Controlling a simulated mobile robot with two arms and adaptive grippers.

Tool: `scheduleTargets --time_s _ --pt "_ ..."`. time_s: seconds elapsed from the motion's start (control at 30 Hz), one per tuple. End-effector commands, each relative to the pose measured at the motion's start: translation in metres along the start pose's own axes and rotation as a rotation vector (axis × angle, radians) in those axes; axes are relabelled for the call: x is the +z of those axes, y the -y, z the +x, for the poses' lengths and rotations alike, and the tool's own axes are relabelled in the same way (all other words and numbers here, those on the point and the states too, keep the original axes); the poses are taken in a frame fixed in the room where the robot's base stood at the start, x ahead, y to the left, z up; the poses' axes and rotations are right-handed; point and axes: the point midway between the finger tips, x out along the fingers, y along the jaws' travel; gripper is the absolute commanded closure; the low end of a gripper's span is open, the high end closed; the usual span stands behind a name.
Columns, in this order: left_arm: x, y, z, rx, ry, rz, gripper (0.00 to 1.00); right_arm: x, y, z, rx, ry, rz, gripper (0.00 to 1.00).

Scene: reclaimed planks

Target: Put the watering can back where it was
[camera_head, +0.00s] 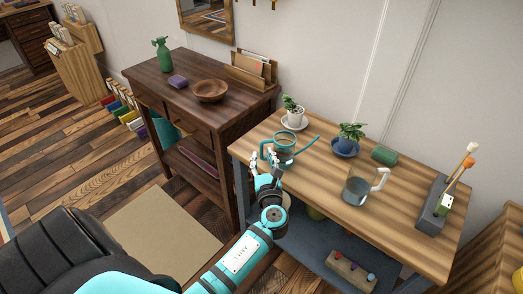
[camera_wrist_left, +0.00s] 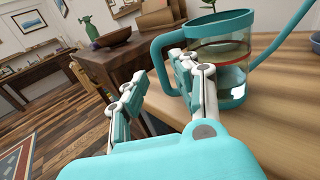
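The teal-rimmed clear watering can (camera_head: 285,148) stands upright near the left end of the light wooden table (camera_head: 322,190), its long spout pointing right. Its teal handle is on the side toward my left gripper (camera_head: 268,164). In the left wrist view the can (camera_wrist_left: 228,62) appears to rest on the table top. My left gripper (camera_wrist_left: 158,82) has its fingers spread there, with the handle (camera_wrist_left: 157,58) near the fingertips. The right finger covers part of the handle, and I cannot tell whether it touches. My right gripper is not in view.
A white potted plant (camera_head: 293,113) stands behind the can and a blue potted plant (camera_head: 350,140) to its right. A dark cabinet (camera_head: 195,88) adjoins left.

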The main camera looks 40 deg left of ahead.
Motion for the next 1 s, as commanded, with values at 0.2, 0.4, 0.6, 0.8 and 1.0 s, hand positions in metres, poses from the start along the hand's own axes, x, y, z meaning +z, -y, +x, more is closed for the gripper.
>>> scheduleTargets --time_s 0.2,0.4,0.6,0.8,1.0 --pt "-0.001 0.000 -0.048 -0.001 -0.003 -0.001 0.71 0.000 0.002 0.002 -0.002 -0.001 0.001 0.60" --pt "-0.001 0.000 -0.072 -0.001 -0.001 0.000 0.71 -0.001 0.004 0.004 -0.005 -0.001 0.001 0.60" --pt "0.000 0.000 -0.077 0.000 0.000 0.000 0.71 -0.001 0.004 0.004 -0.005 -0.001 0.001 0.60" --pt "-0.017 0.003 -0.078 -0.016 -0.039 -0.024 0.71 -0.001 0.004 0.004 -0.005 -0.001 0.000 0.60" --pt "-0.152 0.008 -0.105 -0.068 -0.380 -0.281 0.71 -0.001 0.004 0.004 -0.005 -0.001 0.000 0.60"
